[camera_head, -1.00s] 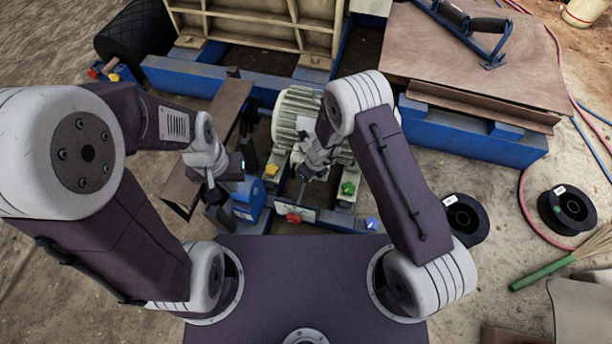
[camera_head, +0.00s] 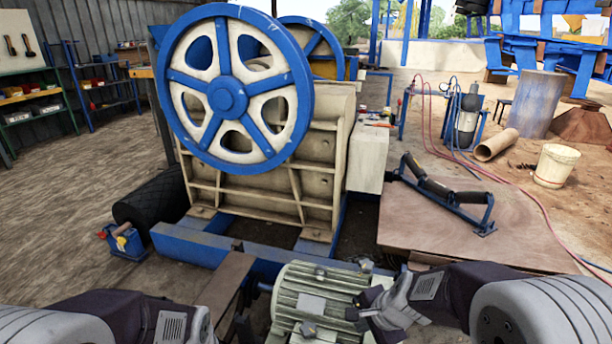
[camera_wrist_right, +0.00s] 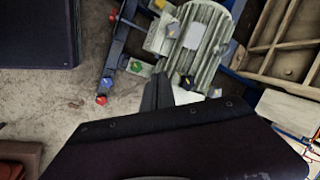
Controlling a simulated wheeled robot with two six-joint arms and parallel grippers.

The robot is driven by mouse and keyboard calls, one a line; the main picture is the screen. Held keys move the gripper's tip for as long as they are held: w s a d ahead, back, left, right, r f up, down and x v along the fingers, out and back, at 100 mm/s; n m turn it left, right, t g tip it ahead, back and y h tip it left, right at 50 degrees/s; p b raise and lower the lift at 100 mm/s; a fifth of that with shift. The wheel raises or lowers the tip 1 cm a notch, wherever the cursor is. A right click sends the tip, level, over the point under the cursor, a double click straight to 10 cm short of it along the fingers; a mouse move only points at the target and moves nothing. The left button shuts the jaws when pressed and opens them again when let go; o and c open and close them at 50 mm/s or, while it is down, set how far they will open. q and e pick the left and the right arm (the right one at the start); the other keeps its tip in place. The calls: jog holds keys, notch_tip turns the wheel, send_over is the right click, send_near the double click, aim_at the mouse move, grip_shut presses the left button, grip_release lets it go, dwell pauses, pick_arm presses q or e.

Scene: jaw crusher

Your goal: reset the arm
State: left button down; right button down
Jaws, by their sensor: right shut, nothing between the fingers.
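My right gripper (camera_head: 362,306) shows at the lower middle of the head view, in front of the right side of the green-grey motor (camera_head: 312,292). I cannot tell from this view whether they touch. In the right wrist view its dark fingers (camera_wrist_right: 158,92) are together with nothing between them, and the ribbed motor (camera_wrist_right: 205,45) lies beyond their tips. My right arm (camera_head: 460,290) comes in from the lower right. My left arm (camera_head: 120,320) shows at the bottom left, and its gripper is outside the frame.
The jaw crusher with its blue and white flywheel (camera_head: 235,90) stands behind the motor on a blue frame (camera_head: 190,243). A brown sheet (camera_head: 500,235) with a roller bracket (camera_head: 445,192) lies to the right. A white bucket (camera_head: 556,166) stands farther back.

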jog(key=s+d+f+n+g+h, duration=0.1)
jog(key=s+d+n+g, duration=0.1)
jog(key=s+n, duration=0.4)
jog(key=s+d+f+n+g+h, duration=0.1)
jog(key=s+d+f+n, duration=0.1)
jog(key=s+n, duration=0.4)
notch_tip(320, 180, up, 31)
jog(key=n+p, duration=0.1)
jog(key=p, duration=2.9)
jog(key=shift+w+d+f+p, duration=0.15)
jog(key=shift+w+d+p, duration=0.05)
jog(key=shift+d+p, duration=0.1)
